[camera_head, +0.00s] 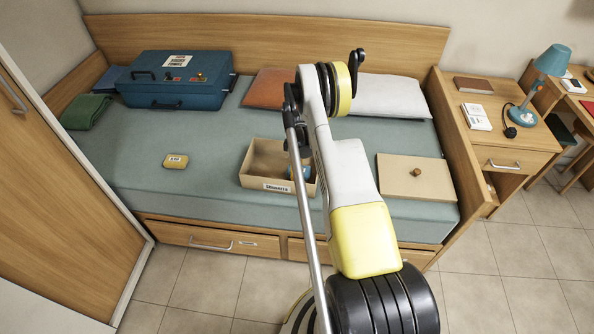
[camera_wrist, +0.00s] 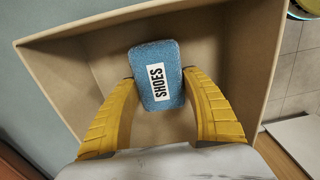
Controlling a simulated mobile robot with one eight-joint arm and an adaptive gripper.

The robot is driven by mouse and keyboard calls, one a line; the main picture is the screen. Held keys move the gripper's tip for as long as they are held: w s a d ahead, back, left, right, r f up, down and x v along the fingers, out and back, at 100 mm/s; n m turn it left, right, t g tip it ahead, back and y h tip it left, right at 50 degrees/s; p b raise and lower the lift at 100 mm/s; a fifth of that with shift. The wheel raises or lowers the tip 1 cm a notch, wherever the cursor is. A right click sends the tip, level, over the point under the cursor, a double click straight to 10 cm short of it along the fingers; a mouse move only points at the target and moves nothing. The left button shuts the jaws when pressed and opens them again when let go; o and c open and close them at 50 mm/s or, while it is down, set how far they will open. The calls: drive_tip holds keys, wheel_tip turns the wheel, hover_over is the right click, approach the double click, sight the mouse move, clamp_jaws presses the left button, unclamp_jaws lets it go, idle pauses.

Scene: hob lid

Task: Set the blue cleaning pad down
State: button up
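In the head view the box (camera_head: 258,180) stands on the bed, and a little blue of the pad (camera_head: 306,172) shows beside my arm. My arm hides most of the gripper there.
A flat wooden lid with a knob (camera_head: 400,182) lies right of the box. A small yellow labelled block (camera_head: 176,161) lies to the left. A blue case (camera_head: 170,92) stands behind, with pillows (camera_head: 395,98) at the back. The bed between block and box is clear.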

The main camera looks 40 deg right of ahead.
drive_tip(key=shift+o, duration=1.3)
drive_tip(key=w+a+r+m+t+p, duration=0.15)
drive_tip(key=a+r, duration=0.35)
drive_tip(key=r, duration=1)
drive_tip(key=w+a+r+p, duration=0.1)
drive_tip(key=a+r+p, duration=0.3)
drive_tip(key=r, duration=1.2)
drive_tip(key=s+a+r+m+t+h+b, duration=0.15)
drive_tip(key=s+a+r, duration=0.25)
drive_tip(key=a+r, duration=0.65)
drive_tip(key=s+a+r+m+t, duration=0.2)
drive_tip(key=s+a+r, duration=0.1)
drive_tip(key=s+a, duration=0.4)
drive_tip(key=s+a+r+m+t+y, duration=0.1)
drive_tip(key=s+a+r+m+t, duration=0.1)
drive_tip(key=s+a, duration=0.6)
drive_tip(key=s+r, duration=0.1)
drive_tip(key=s, duration=0.2)
drive_tip(key=shift+s+r, duration=0.25)
drive_tip(key=shift+s, duration=0.15)
